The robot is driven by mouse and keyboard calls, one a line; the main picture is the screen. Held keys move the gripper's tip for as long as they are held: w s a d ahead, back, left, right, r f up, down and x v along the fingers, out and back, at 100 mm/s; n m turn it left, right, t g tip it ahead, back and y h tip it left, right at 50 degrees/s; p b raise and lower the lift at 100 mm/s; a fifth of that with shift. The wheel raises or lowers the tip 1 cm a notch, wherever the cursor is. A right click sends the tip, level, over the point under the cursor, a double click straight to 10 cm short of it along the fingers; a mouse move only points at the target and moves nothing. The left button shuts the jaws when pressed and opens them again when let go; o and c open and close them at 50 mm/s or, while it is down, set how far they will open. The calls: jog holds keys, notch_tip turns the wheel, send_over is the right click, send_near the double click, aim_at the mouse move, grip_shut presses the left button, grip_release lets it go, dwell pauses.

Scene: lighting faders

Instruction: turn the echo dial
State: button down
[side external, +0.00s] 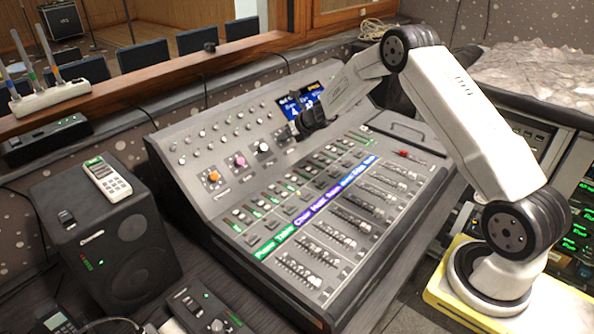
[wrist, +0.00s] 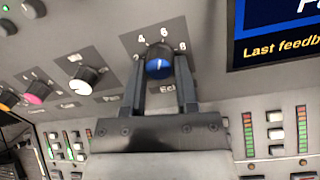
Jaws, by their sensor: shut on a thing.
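The echo dial (wrist: 158,66) is a black knob with a blue face and a white pointer line. It sits on the console's sloped panel, with printed numbers around it and a partly covered label below. My gripper (wrist: 161,75) is shut on the dial, one finger on each side. The pointer line points roughly up in the wrist view. In the side view my gripper (side external: 302,128) is at the panel just below the display, and the dial is hidden behind it.
Left of the echo dial are a white dial (wrist: 88,77), a pink dial (wrist: 38,93) and an orange dial (side external: 213,177). A lit display (side external: 310,101) stands close above right. Rows of buttons and faders (side external: 325,230) lie below. A black speaker (side external: 112,245) stands left of the console.

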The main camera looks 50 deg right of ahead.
jog(key=m, duration=0.6)
jog(key=shift+a+r+h, duration=0.1)
jog(key=shift+a+h, duration=0.05)
jog(key=shift+h, duration=0.15)
jog(key=m, duration=0.5)
jog(key=shift+w, duration=0.1)
jog(key=shift+m+h, duration=0.3)
jog(key=shift+c, duration=1.9)
grip_release()
jog(key=shift+r, duration=0.1)
jog(key=v, duration=0.7)
jog(key=shift+s+r, duration=0.2)
jog(key=shift+s, duration=0.15)
jog(key=shift+a, duration=0.1)
